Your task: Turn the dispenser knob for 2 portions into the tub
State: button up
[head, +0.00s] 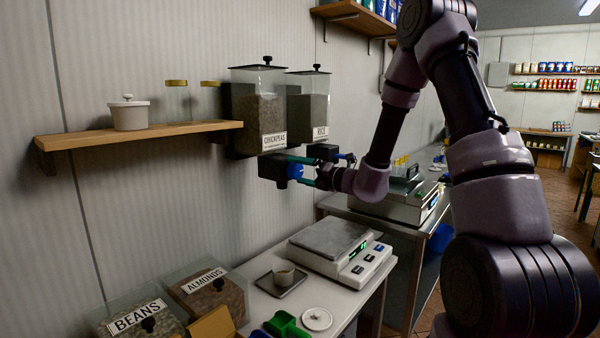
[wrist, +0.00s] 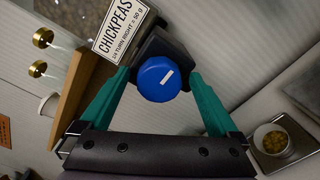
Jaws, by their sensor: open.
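The chickpeas dispenser (head: 258,108) hangs on the wall, with its blue knob (head: 295,171) on the black outlet below. In the wrist view the knob (wrist: 158,88) faces me, its white mark slanting up to the right. My gripper (head: 298,172) is open, its teal fingers on either side of the knob; a gap shows beside the knob in the wrist view (wrist: 160,76). The small tub (head: 284,270) stands on a dark tray (head: 266,285) below. In the wrist view the tub (wrist: 272,139) holds yellowish pieces.
A rice dispenser (head: 309,105) hangs just right of the chickpeas one. A scale (head: 330,245) stands beside the tray. Bins of beans (head: 140,318) and almonds (head: 208,292), a green scoop (head: 284,324) and a white lid (head: 317,319) are nearby. A wooden shelf (head: 140,134) is at left.

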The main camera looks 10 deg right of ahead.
jog(key=v, duration=1)
jog(key=shift+s+d, duration=0.2)
dwell(0.4)
jog(key=w+a+n, duration=0.2)
jog(key=n, duration=0.3)
jog(key=w+a+n, duration=0.2)
jog(key=a+n, duration=0.1)
jog(key=n, duration=0.2)
jog(key=w+a+n, duration=0.2)
jog(key=w+n, duration=0.1)
jog(key=n, duration=0.3)
jog(key=shift+w+a, duration=0.1)
jog(key=shift+a, duration=0.2)
jog(key=c, duration=1.4)
